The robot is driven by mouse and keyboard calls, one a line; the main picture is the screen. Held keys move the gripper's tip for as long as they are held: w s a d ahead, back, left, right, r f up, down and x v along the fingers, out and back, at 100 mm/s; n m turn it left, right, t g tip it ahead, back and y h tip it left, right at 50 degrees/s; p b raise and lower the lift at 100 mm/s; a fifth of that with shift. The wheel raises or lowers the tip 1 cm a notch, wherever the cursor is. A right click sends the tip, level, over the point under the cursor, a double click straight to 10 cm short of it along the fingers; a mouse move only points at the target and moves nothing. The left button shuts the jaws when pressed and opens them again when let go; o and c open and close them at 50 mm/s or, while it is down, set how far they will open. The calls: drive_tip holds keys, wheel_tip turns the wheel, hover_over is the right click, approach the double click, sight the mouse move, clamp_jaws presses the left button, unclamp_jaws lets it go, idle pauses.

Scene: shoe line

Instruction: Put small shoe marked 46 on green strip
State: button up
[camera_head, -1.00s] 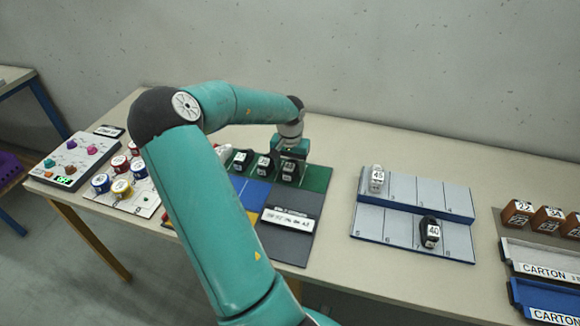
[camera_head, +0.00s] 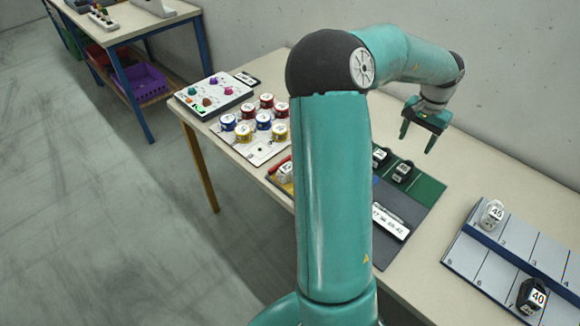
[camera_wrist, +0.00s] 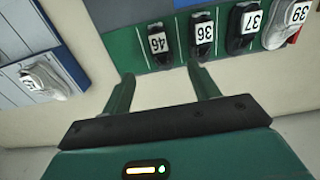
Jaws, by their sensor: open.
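The small black shoe marked 46 (camera_wrist: 157,42) lies on the green strip (camera_wrist: 122,48) in the wrist view, at the left end of a row. In the head view, the rightmost dark shoe on the strip (camera_head: 403,172) appears to be the same one, its number too small to read. Beside it in the wrist view are black shoes marked 36 (camera_wrist: 203,35) and 37 (camera_wrist: 243,28) and a white one marked 39 (camera_wrist: 285,25). My gripper (camera_head: 417,143) is open and empty, raised above the table and clear of the shoes; its fingers (camera_wrist: 160,75) show in the wrist view.
A grey-blue stepped rack (camera_head: 490,262) on the right holds a white shoe (camera_head: 491,214) and a black shoe marked 40 (camera_head: 531,297). Several round tins (camera_head: 265,121) and a knob panel (camera_head: 213,95) stand left. My arm hides part of the mat.

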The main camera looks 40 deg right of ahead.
drive_tip(key=w+a+r+n+t+y, duration=0.1)
drive_tip(key=w+a+r+n, duration=0.2)
drive_tip(key=a, duration=0.6)
drive_tip(key=w+a+r+n+t, duration=0.15)
drive_tip(key=w+a, duration=0.25)
drive_tip(key=a, duration=0.5)
drive_tip(key=w+a+r+n+y, duration=0.1)
drive_tip(key=w+a+r+n, duration=0.2)
drive_tip(key=a, duration=0.6)
drive_tip(key=s+a+r+n+t+h, duration=0.1)
drive_tip(key=s+a+r+n, duration=0.1)
drive_tip(key=a, duration=0.9)
drive_tip(key=s+a+r+n+t+h, duration=0.1)
drive_tip(key=s+a+n, duration=0.3)
drive_tip(key=a, duration=0.7)
drive_tip(key=r+n+t, duration=0.1)
drive_tip(key=n, duration=0.1)
drive_tip(key=shift+s+n, duration=0.2)
drive_tip(key=shift+n, duration=0.15)
drive_tip(key=shift+a, duration=0.1)
